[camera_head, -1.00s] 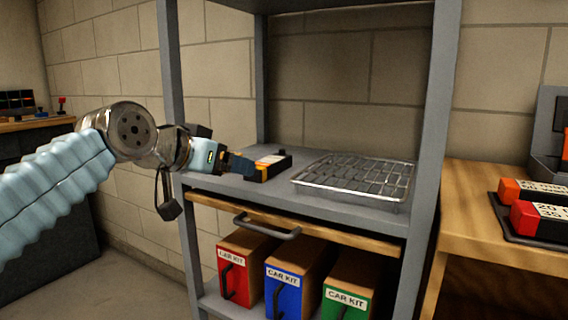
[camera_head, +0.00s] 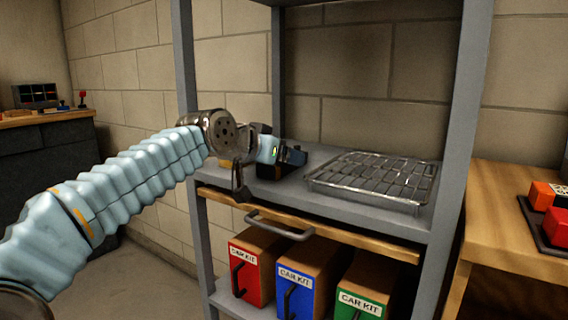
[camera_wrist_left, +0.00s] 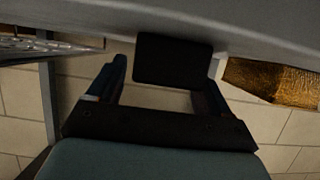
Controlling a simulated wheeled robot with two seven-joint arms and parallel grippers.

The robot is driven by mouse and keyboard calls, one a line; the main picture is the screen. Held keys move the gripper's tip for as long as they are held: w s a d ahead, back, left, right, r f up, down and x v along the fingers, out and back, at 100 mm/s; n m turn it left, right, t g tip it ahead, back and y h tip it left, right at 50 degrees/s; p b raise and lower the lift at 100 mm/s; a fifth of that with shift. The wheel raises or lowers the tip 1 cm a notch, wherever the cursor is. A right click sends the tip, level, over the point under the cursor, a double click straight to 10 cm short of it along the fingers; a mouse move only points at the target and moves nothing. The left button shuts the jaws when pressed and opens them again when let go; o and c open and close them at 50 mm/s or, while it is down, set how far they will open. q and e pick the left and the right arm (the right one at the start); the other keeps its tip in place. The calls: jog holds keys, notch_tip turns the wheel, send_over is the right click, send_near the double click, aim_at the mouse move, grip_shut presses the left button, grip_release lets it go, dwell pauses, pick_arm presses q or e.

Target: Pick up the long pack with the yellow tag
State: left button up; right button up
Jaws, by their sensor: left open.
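My left gripper (camera_head: 292,157) reaches in over the left part of the grey shelf. In the left wrist view its two fingers (camera_wrist_left: 165,88) are spread apart. A dark block (camera_wrist_left: 172,60) shows between and beyond the fingertips, resting on the shelf surface, which is at the top of that view. It is apparently the pack; its tag is hidden. In the head view my wrist and gripper cover most of that spot, and I cannot tell pack from fingers there. Whether the fingers touch the block is unclear. My right gripper is not in view.
A wire rack (camera_head: 375,180) sits on the shelf (camera_head: 325,153) right of the gripper. Shelf posts (camera_head: 187,60) stand on both sides. Below are a drawer handle (camera_head: 280,225) and red, blue and green car kit boxes (camera_head: 250,268). A wooden bench (camera_head: 510,225) is at right.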

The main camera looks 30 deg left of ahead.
pick_arm(q)
jog(key=shift+w+f, duration=0.3)
jog(key=shift+w, duration=0.25)
jog(key=c, duration=1.2)
jog(key=shift+c, duration=0.7)
jog(key=shift+r, duration=0.1)
jog(key=shift+r, duration=0.1)
